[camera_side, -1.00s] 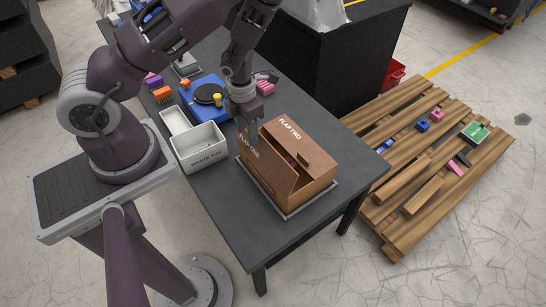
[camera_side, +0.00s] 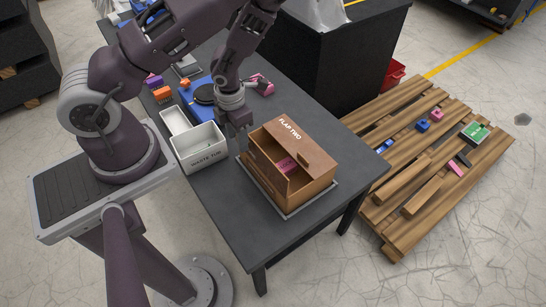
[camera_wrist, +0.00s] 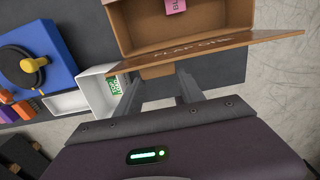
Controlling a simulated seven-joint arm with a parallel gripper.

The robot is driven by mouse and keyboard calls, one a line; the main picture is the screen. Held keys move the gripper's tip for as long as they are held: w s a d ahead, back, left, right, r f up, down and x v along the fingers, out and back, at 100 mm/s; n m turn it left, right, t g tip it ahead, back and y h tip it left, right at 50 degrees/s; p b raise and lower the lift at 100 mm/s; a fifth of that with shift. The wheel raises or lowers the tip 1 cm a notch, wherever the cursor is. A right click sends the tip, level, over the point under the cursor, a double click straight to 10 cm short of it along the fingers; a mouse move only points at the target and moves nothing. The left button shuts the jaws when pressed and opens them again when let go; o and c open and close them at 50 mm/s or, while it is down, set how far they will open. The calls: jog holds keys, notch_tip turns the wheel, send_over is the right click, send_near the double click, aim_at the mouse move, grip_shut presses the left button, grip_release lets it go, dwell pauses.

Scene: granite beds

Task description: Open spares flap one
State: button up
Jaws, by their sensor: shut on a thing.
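The brown spares box (camera_side: 318,187) stands on the table with its left half uncovered. Flap one (camera_wrist: 205,58) is swung out from the box; its lettering shows in the wrist view. In the side view it is nearly edge-on along the box's left side. Flap two (camera_side: 300,143) lies over the right half. My gripper (camera_side: 240,138) is at the left back corner of the box, and in the wrist view it (camera_wrist: 160,80) is shut on flap one's edge. The exact grip is partly hidden. A pink block (camera_side: 287,164) with a label shows inside the box.
A white waste tub (camera_side: 201,150) stands close left of the box. A blue base (camera_side: 190,100) with a dark ring, and coloured blocks, lie farther back on the table. A wooden pallet (camera_side: 430,150) is on the floor to the right.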

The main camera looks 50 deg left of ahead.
jog(key=shift+s+f, duration=0.1)
jog(key=shift+s, duration=0.3)
jog(key=shift+s+f, duration=0.4)
jog(key=shift+s, duration=0.3)
jog(key=o, duration=0.7)
